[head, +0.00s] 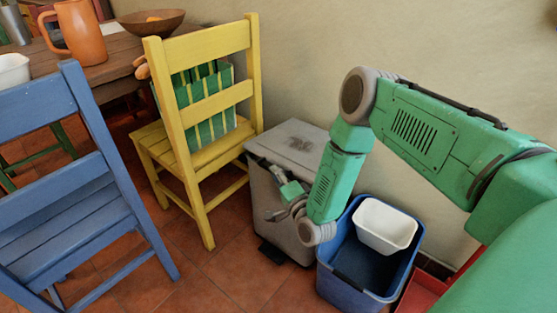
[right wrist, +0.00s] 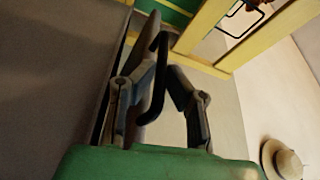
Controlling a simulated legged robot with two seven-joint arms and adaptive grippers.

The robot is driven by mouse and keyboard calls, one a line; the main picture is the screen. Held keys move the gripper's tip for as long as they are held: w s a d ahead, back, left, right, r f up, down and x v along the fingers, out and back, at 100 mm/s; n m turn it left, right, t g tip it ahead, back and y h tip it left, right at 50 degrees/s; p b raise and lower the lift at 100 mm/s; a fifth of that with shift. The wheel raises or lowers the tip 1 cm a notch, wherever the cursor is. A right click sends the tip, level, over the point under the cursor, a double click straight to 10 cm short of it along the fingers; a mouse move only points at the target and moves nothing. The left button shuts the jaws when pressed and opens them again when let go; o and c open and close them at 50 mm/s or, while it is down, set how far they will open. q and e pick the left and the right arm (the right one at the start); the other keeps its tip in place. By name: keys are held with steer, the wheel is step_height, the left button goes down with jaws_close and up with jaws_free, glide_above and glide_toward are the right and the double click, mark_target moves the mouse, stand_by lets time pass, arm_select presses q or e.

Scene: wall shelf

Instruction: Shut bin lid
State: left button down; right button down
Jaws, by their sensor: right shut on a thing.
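The grey bin (head: 272,212) stands on the floor against the wall, with a black pedal at its foot. Its grey lid (head: 304,134) lies across the top and looks close to level. I cannot tell whether it is fully down. My right gripper (head: 270,186) is at the bin's upper front, below the lid's front edge. In the right wrist view, a bent black handle (right wrist: 158,85) runs between the fingers of my right gripper (right wrist: 163,70), which is shut on it. My green forearm hides the bin's right side. My left gripper is out of view.
A yellow chair (head: 195,139) with a green striped bag (head: 217,128) stands left of the bin. A blue tub (head: 345,290) holding a white container (head: 385,226) stands right of it. A blue chair (head: 70,185) is at the left. Tiled floor lies clear between the chairs.

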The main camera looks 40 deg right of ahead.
steer(key=f, duration=0.4)
steer(key=shift+s+a, duration=0.15)
steer(key=shift+a, duration=0.05)
steer(key=shift+s+f, duration=0.1)
steer(key=c, duration=1.9)
jaws_free()
steer(key=shift+f, duration=0.1)
steer(key=s+a, duration=0.1)
steer(key=s, duration=1)
steer(key=shift+s+f, duration=0.3)
steer(key=shift+f, duration=0.05)
